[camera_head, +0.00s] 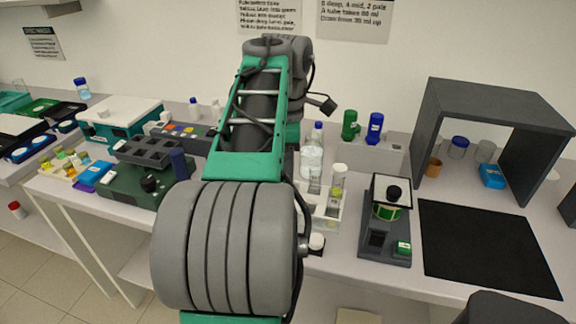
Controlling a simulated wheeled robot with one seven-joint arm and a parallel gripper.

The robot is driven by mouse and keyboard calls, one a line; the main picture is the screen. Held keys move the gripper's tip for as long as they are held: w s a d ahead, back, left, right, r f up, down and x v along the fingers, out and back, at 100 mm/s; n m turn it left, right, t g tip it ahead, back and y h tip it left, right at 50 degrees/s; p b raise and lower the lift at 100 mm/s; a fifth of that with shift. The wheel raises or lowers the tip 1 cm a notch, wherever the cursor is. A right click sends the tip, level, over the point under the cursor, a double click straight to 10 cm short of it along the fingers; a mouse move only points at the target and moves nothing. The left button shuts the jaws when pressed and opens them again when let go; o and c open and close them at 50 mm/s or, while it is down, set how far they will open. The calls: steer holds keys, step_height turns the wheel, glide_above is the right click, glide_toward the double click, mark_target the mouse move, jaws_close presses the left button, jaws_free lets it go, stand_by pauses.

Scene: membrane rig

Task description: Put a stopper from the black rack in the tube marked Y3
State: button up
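My arm fills the middle of the view, and I cannot make out my gripper's fingers. A white rack (331,228) stands just right of my arm, partly hidden by it. It holds clear tubes, one with a pale top (338,177) and one beside it (314,182). No Y3 mark is readable. A dark block with square wells (152,151) sits on a green device at the left; I cannot tell whether it is the black rack. A small white-topped black item (316,242) is by the bench edge, beside my arm. No stopper can be singled out for certain.
A dark grey open-fronted hood (492,97) stands at the right, with a black mat (487,247) before it. A black instrument (386,222) stands left of the mat. A clear bottle (312,158) is behind the white rack. A teal-and-white box (120,115) is at the left.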

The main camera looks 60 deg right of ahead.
steer(key=shift+f+b, duration=0.45)
steer(key=shift+f, duration=0.2)
steer(key=o, duration=1.2)
step_height(320, 180, up, 8)
steer(key=p, duration=0.7)
steer(key=shift+f, duration=0.1)
